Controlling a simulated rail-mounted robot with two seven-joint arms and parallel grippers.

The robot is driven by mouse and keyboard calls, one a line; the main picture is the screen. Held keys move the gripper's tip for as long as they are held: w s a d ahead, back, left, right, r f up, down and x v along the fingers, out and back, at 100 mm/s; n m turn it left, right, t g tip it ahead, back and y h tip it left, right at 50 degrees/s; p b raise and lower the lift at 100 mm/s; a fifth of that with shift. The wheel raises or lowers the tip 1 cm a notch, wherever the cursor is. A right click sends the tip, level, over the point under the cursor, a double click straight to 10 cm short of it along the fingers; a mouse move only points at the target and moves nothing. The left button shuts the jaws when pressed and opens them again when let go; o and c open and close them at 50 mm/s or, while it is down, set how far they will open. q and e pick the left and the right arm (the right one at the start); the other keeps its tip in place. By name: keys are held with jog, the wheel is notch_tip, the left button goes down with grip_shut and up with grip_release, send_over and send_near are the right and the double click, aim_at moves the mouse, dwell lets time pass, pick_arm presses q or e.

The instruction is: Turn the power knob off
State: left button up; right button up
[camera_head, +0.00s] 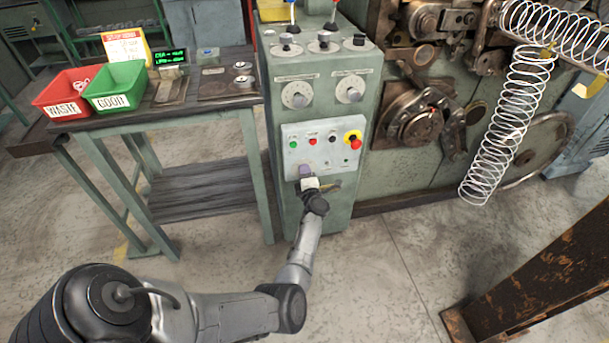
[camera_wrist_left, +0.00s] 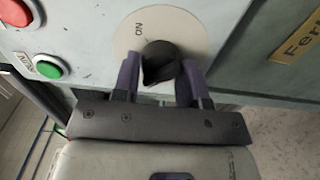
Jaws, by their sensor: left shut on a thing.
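The black power knob (camera_wrist_left: 159,62) sits on a round pale plate (camera_wrist_left: 181,24) with lettering that reads ON, seen turned, near its upper left. My left gripper (camera_wrist_left: 160,85) has its two purple-grey fingers on either side of the knob and is shut on it. Which mark the knob points to is unclear. In the head view my left gripper (camera_head: 305,174) is at the lower part of the light control panel (camera_head: 325,161) on the green cabinet; the knob is hidden there. My right gripper is in neither view.
A green button (camera_head: 293,144), a red button (camera_head: 312,142) and a red emergency stop (camera_head: 355,143) sit above my gripper. A side table (camera_head: 205,119) with red (camera_head: 66,94) and green (camera_head: 116,87) bins stands left. A coiling machine (camera_head: 425,115) with wire springs (camera_head: 508,128) is right.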

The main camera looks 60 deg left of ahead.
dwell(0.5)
pick_arm(q)
jog(key=o, duration=0.9)
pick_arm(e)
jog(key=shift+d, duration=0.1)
